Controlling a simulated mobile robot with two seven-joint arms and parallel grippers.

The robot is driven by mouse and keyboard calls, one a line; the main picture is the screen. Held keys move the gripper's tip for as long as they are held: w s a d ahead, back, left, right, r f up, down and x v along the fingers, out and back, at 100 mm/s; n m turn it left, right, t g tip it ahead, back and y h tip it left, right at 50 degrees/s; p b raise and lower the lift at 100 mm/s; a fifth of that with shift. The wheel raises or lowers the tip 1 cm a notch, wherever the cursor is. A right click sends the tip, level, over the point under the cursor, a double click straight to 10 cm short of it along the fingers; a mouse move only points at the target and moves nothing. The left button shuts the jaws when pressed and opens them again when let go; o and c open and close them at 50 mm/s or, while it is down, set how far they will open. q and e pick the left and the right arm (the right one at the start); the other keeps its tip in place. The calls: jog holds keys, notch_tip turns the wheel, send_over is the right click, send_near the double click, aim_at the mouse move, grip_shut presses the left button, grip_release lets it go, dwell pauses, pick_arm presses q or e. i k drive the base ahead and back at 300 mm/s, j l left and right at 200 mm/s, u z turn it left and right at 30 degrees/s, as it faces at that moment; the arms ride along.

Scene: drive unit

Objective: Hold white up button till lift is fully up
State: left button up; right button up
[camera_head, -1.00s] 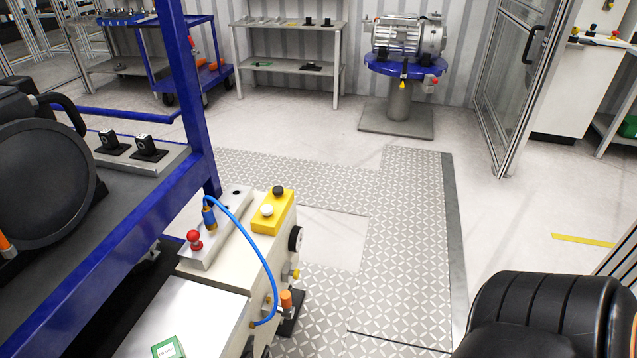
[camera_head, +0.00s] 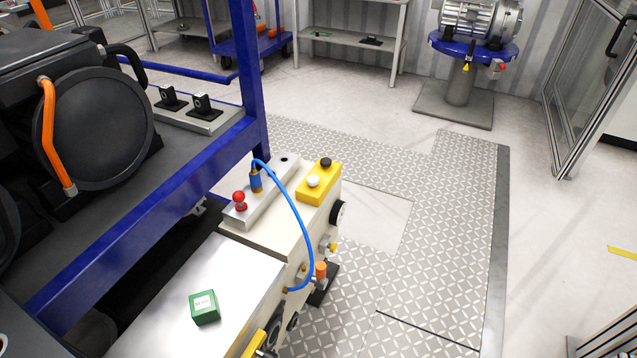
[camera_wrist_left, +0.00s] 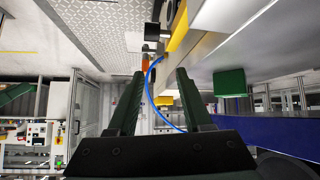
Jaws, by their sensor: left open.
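The white button (camera_head: 313,181) sits on top of a yellow control box (camera_head: 318,190), with a black button (camera_head: 326,162) behind it. The box stands on the far end of a pale lift unit (camera_head: 250,236). Neither gripper shows in the head view. In the left wrist view my left gripper (camera_wrist_left: 157,75) is open and empty, its two dark green fingers apart. The blue cable (camera_wrist_left: 152,82) runs behind the space between the fingers. I cannot tell whether the yellow part in that view is the control box. My right gripper is not in view.
A red knob (camera_head: 239,198) and a blue cable (camera_head: 296,215) stand beside the control box. A green box (camera_head: 204,307) lies on the unit's near top. A blue-framed rack (camera_head: 150,200) with dark machinery is at left. Patterned floor plates (camera_head: 430,240) at right are clear.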

aim_at(313, 180)
jog(key=l, duration=0.45)
jog(key=i+l+u, duration=0.15)
jog(key=l, duration=0.3)
jog(key=l+u, duration=0.15)
jog(key=l, duration=0.25)
jog(key=i+l+u, duration=0.1)
jog(key=i, duration=0.3)
jog(key=i+l+u, duration=0.1)
jog(key=i, duration=0.3)
jog(key=i+l+u, duration=0.15)
jog(key=i, duration=0.25)
